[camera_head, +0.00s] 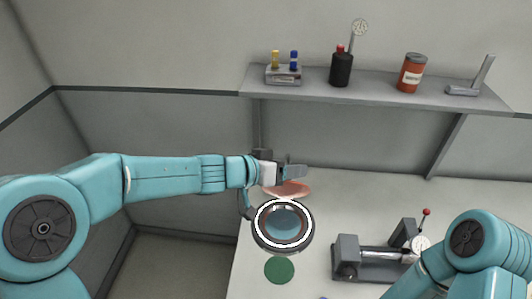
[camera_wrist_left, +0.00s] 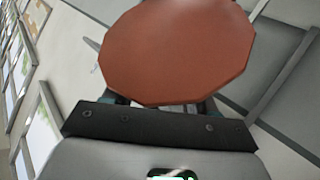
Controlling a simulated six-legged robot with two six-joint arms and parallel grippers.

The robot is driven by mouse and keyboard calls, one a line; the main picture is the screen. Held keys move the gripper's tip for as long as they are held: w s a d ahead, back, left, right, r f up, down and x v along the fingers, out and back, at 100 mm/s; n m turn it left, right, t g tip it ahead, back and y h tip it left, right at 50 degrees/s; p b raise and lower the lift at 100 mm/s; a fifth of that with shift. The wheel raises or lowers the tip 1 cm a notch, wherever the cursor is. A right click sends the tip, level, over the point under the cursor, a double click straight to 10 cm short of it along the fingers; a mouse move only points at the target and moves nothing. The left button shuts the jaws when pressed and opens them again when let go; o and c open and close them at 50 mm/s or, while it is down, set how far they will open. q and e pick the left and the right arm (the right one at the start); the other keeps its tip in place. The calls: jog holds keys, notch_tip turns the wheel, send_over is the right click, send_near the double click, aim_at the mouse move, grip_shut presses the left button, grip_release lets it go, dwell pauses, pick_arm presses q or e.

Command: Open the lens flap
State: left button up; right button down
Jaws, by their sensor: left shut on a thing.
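The lens flap (camera_head: 288,189) is a thin reddish disc standing up behind a round dark housing with a white ring and a bluish lens (camera_head: 283,224). The lens face is uncovered. My left gripper (camera_head: 290,171) is at the flap's far edge, shut on it. In the left wrist view the flap (camera_wrist_left: 178,50) is a large red-brown disc just beyond the gripper, covering most of the fingers. My right arm shows at the lower right of the head view; its gripper is out of frame.
A green disc (camera_head: 279,270) lies on the pale bench in front of the lens housing. A grey clamp device with a red-knobbed lever (camera_head: 374,258) stands to the right. A wall shelf (camera_head: 380,88) above holds a bottle, a red can and small items.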

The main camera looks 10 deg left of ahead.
pick_arm(q)
jog(key=s+a+r, duration=0.4)
jog(key=a+r, duration=0.8)
jog(key=a, duration=0.1)
jog(key=shift+s+r, duration=0.15)
jog(key=shift+r, duration=0.05)
dwell(1.1)
jog(key=shift+a, duration=0.15)
